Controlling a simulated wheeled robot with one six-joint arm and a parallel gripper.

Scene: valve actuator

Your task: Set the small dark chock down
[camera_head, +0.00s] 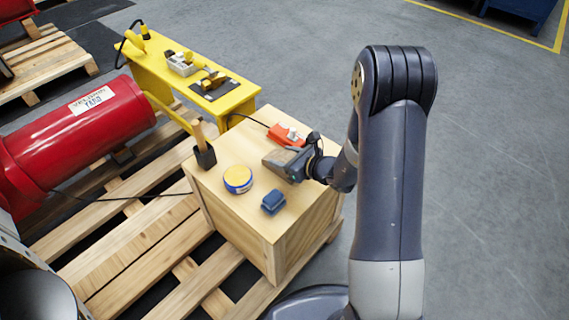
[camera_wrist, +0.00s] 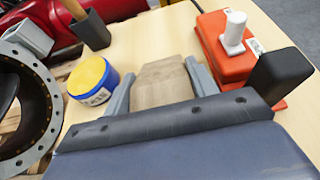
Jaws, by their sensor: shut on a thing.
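My gripper (camera_head: 283,160) is over the right part of the light wooden crate top (camera_head: 222,152). In the wrist view its two grey fingers (camera_wrist: 160,88) are closed on the sides of a brown wood-grained block, the chock (camera_wrist: 161,80). The chock has a tapered far end and is a little darker than the crate top. Its near end is hidden by my gripper's body. In the head view the chock is hard to tell from the fingers. I cannot tell whether its underside touches the crate top.
A red-orange box (camera_head: 287,134) with a white knob (camera_wrist: 233,32) is close on the right. A yellow-and-blue tin (camera_head: 238,180), a blue block (camera_head: 273,202) and a black-headed mallet (camera_head: 204,154) stand on the crate top. A yellow bench (camera_head: 224,103) and red cylinder (camera_head: 85,125) lie beyond.

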